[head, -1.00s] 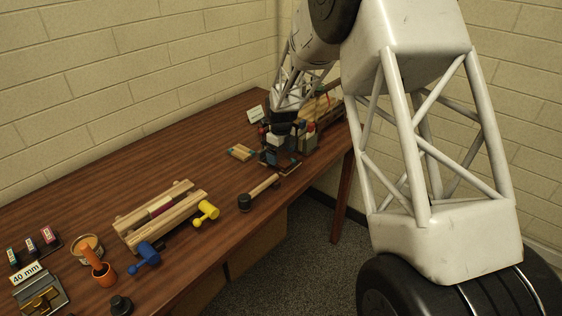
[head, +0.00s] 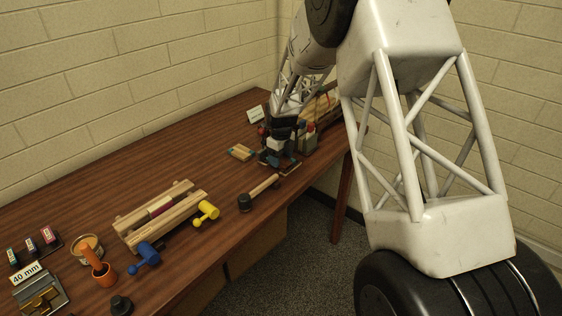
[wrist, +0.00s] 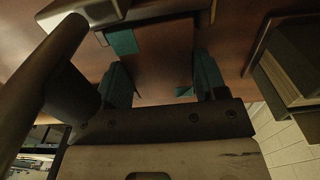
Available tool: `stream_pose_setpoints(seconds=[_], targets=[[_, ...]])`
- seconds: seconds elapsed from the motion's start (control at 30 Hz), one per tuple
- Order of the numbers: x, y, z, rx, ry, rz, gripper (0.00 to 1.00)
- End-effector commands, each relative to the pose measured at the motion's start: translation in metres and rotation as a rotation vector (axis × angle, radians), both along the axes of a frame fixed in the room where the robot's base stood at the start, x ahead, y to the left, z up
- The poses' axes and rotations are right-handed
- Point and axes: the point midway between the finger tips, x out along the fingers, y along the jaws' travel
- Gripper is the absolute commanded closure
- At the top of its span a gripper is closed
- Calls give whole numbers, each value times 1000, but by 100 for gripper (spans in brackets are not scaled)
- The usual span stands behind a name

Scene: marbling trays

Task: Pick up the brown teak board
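The brown board (wrist: 163,58) lies flat beneath my gripper in the wrist view, with teal pieces near its corners. My gripper (wrist: 163,75) has its two teal-padded fingers apart, one on each side of the board. I see no clear contact, and the near part of the board is hidden by the gripper body. In the head view my gripper (head: 277,163) is low over the far right part of the table, and the board is mostly hidden there.
Light wooden pieces with teal ends (head: 241,153) lie just left of my gripper. A mallet with a dark head (head: 245,202) lies in front. A grey-sided rack (head: 308,138) stands close on the right.

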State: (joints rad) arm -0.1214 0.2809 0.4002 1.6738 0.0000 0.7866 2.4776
Motion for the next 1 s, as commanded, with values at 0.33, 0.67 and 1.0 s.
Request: stream_pose_setpoints(seconds=[0.33,0.67,1.0], targets=[[0,0,0,0,0,0,62],[0,0,13,0,-1,0,62],[-16,-16,36,0,1,-2,62]])
